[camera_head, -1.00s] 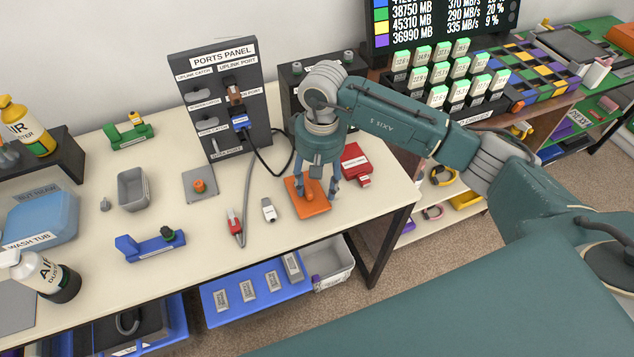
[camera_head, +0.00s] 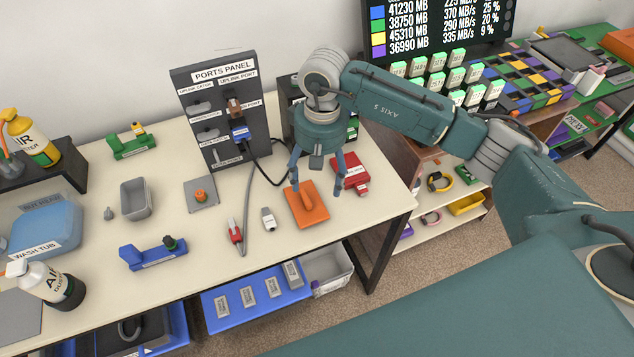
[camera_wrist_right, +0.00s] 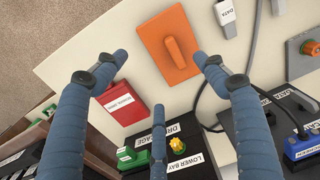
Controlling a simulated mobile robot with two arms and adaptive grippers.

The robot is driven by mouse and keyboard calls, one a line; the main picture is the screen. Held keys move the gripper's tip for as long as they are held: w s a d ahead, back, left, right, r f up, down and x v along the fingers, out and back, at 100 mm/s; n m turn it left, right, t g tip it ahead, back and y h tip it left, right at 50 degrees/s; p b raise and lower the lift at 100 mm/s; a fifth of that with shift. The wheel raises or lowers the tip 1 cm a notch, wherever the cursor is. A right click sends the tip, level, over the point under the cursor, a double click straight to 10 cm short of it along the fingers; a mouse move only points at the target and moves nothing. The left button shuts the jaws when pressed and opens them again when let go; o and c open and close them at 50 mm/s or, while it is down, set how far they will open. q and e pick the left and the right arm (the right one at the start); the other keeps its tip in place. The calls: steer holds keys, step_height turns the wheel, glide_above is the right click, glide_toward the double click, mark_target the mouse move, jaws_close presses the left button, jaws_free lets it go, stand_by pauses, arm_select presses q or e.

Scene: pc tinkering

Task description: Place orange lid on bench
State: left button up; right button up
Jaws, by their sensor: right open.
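The orange lid (camera_head: 307,207) is a flat plate with a raised handle bar and lies flat on the bench (camera_head: 213,262) near its right end. It also shows in the right wrist view (camera_wrist_right: 165,42). My right gripper (camera_head: 318,190) hangs above the lid with its fingers spread, open and empty. In the right wrist view its blue fingers (camera_wrist_right: 160,85) show apart, with the lid beyond them and nothing between them. My left gripper is not in view.
A red box (camera_head: 350,173) lies just right of the lid, and a grey USB stick (camera_head: 268,218) and a red-ended cable (camera_head: 235,232) lie left of it. The ports panel (camera_head: 222,118) stands behind. Bench surface in front of the lid is clear.

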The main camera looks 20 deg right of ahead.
step_height(320, 180, up, 6)
steer(key=p, duration=0.1)
steer(key=shift+p, duration=0.3)
steer(key=shift+d, duration=0.1)
